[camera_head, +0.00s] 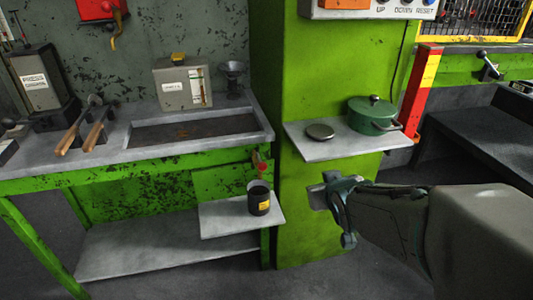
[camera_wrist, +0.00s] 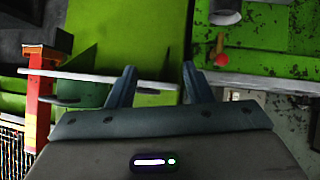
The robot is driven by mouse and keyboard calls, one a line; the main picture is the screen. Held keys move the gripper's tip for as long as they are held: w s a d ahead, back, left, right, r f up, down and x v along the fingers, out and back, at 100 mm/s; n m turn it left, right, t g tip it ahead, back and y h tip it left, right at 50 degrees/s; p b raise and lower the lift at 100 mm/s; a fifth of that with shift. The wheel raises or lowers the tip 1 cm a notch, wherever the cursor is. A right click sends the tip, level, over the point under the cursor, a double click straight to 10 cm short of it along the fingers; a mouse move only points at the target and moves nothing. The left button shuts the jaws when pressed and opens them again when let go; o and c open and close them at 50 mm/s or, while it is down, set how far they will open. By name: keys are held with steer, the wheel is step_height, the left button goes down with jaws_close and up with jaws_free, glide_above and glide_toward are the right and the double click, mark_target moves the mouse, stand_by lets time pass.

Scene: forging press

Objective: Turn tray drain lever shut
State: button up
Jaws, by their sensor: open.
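The tray drain lever (camera_head: 262,167) is a small red-tipped handle on a brass-coloured valve under the right end of the tray (camera_head: 265,136). Its exact angle is too small to tell. It also shows in the wrist view (camera_wrist: 220,58), right of the fingers, where the scene appears upside down. My gripper (camera_head: 332,199) is in front of the green column, to the right of the lever and a little lower in the picture, apart from it. In the wrist view my gripper (camera_wrist: 159,80) has its two fingers spread with nothing between them.
A black can (camera_head: 259,201) with a yellow label stands on a small shelf (camera_head: 225,218) below the lever. The green column (camera_head: 300,235) stands just right of it. A shelf (camera_head: 305,150) above my gripper holds a green pot (camera_head: 372,116) and a round lid-like disc (camera_head: 320,132).

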steer(key=w+a+f+n+t+y+b, duration=0.3)
steer(key=w+a+f+b, duration=0.15)
steer(key=f+b, duration=0.2)
steer(key=n+t+y, duration=0.2)
steer(key=y, duration=0.3)
glide_toward(265, 169)
steer(key=b+x, duration=0.2)
steer(key=x, duration=0.9)
steer(key=shift+w+a, duration=0.15)
jaws_close()
